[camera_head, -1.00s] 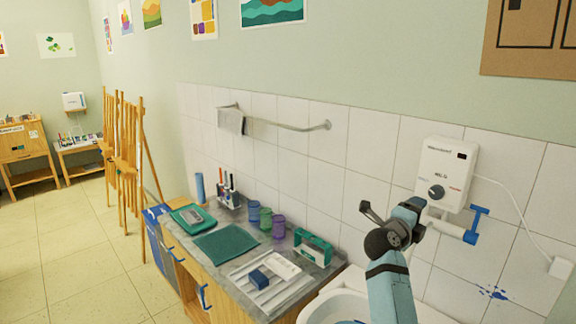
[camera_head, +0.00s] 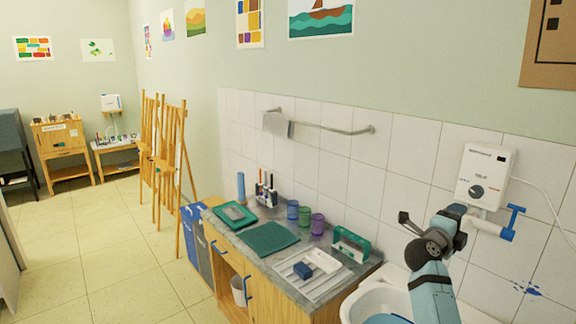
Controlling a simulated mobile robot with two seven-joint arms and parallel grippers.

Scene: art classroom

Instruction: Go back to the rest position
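My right arm comes in from the lower right, and its gripper (camera_head: 406,222) is raised in front of the tiled wall, above the sink (camera_head: 362,306). The gripper is seen partly from behind and at an angle, so whether its fingers are open or shut cannot be told. I see nothing held in it. The wall heater (camera_head: 486,176) and its pipe with a blue tap handle (camera_head: 512,222) are just to the right of it. My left gripper is not in view.
The floor (camera_head: 95,250) at left is clear.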

